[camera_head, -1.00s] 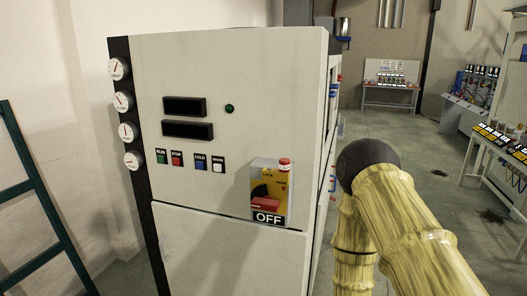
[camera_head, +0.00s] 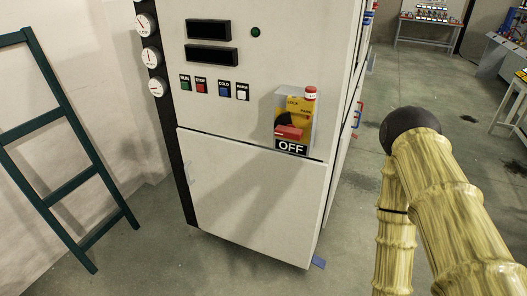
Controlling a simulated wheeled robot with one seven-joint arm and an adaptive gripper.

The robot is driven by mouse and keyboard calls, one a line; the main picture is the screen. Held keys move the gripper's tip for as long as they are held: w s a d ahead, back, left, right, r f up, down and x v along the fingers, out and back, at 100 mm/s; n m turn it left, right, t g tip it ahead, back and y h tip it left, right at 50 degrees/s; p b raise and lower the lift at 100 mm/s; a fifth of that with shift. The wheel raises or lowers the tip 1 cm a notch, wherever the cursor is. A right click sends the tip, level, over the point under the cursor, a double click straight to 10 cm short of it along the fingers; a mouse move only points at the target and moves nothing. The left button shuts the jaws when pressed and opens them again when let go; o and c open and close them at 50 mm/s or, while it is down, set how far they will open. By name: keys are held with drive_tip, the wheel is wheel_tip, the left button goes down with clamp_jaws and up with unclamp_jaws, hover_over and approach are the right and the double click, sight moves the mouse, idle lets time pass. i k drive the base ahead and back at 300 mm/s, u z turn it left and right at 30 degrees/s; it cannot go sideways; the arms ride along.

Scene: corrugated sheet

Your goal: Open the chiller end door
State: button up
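The chiller is a tall pale grey cabinet in the middle of the head view. Its end face has an upper control panel (camera_head: 225,75) and a plain lower door panel (camera_head: 252,195), which sits flush below a horizontal seam. A yellow rotary switch with a red handle (camera_head: 290,131) is at the panel's lower right, above an OFF label (camera_head: 291,147). A small red-topped part sits at the switch's upper right. My arm, with a yellow ribbed cover, is at the right, apart from the cabinet. My gripper is not in view.
A dark green ladder-like frame (camera_head: 62,125) leans by the left wall. Grey floor is open in front of the cabinet and to its right. A small blue piece (camera_head: 318,263) lies at the cabinet's lower right corner. Benches with equipment (camera_head: 432,22) stand at the back right.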

sight(268, 202)
drive_tip(key=u, duration=1.85)
drive_tip(key=i, duration=0.65)
drive_tip(key=z, duration=1.25)
